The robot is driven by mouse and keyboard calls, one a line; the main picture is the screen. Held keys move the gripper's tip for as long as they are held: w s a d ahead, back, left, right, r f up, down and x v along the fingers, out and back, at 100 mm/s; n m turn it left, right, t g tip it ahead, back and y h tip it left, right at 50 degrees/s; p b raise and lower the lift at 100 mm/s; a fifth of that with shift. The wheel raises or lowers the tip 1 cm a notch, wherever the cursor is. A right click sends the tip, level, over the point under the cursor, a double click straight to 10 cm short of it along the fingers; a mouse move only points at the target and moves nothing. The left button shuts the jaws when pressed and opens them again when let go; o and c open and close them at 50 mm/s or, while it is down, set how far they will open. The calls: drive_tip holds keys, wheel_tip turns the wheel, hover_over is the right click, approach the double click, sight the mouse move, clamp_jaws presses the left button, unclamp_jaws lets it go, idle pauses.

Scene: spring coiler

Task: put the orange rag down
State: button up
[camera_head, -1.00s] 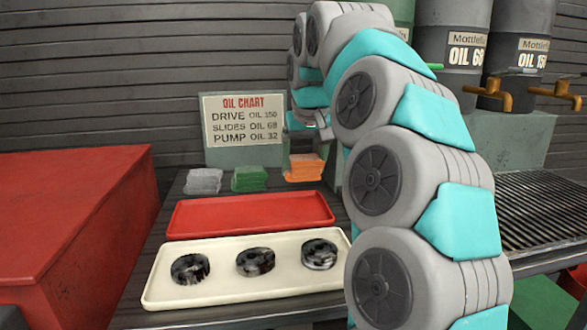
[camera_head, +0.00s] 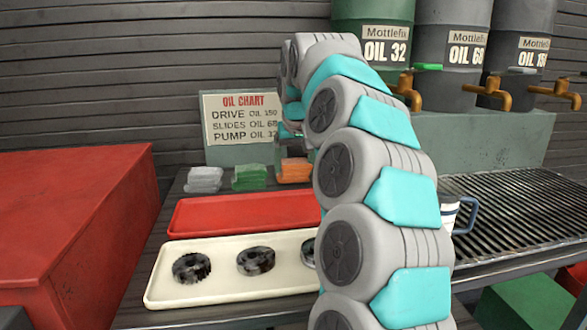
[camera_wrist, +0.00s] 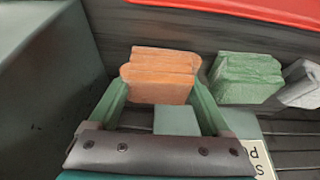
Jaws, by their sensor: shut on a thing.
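The orange rag (camera_head: 295,171) is a folded block at the back of the bench, to the right of the green rag. In the wrist view the orange rag (camera_wrist: 160,75) sits between the two fingers of my gripper (camera_wrist: 160,95), which is shut on it. In the head view my gripper (camera_head: 292,140) is partly hidden by my own arm. The rag appears at or very near the bench top; I cannot tell whether it touches it.
A green rag (camera_head: 249,178) and a grey rag (camera_head: 204,180) lie to the left. A red tray (camera_head: 240,212) and a cream tray (camera_head: 225,290) with dark rings are in front. The oil chart (camera_head: 240,118) stands behind. Oil drums with taps (camera_head: 490,92) and a mug (camera_head: 449,212) are at right.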

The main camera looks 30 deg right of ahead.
drive_tip(key=shift+f, duration=0.25)
drive_tip(key=shift+f, duration=0.15)
drive_tip(key=o, duration=1)
drive_tip(key=v, duration=1.2)
drive_tip(key=shift+p, duration=0.35)
